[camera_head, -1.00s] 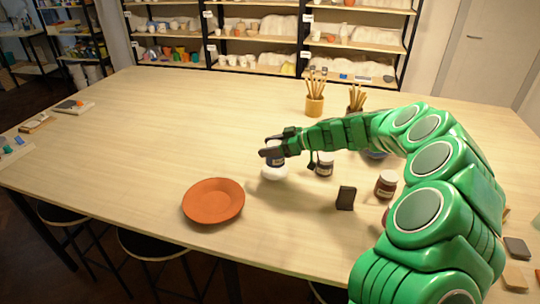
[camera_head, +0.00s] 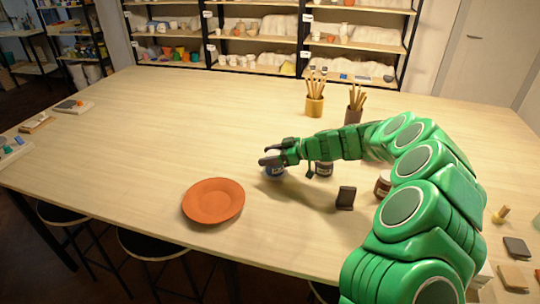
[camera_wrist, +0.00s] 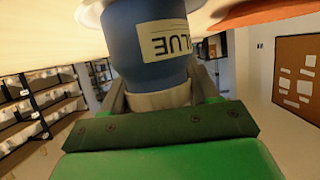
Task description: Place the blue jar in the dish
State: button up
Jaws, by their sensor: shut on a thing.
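The blue jar (camera_head: 275,171) is held in my gripper (camera_head: 270,156), to the right of and a little behind the dish in the head view. In the wrist view the jar (camera_wrist: 145,45) fills the top middle, its label upside down and a pale part between the fingers. A white rim shows at its far end. I cannot tell whether the jar touches the table. The dish (camera_head: 213,201) is round, shallow, terracotta and empty on the table near its front edge. An orange edge of the dish (camera_wrist: 265,14) shows at the top right of the wrist view.
A dark-labelled jar (camera_head: 324,168), a small black block (camera_head: 345,197) and a brown jar (camera_head: 383,184) stand to the right, near my arm. Two brush holders (camera_head: 314,106) stand behind. The table (camera_head: 180,130) is clear left of and behind the dish.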

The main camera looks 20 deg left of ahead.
jog(key=shift+f, duration=0.25)
jog(key=o, duration=1.2)
jog(key=shift+r, duration=0.55)
jog(key=v, duration=1.2)
jog(key=shift+f, duration=0.15)
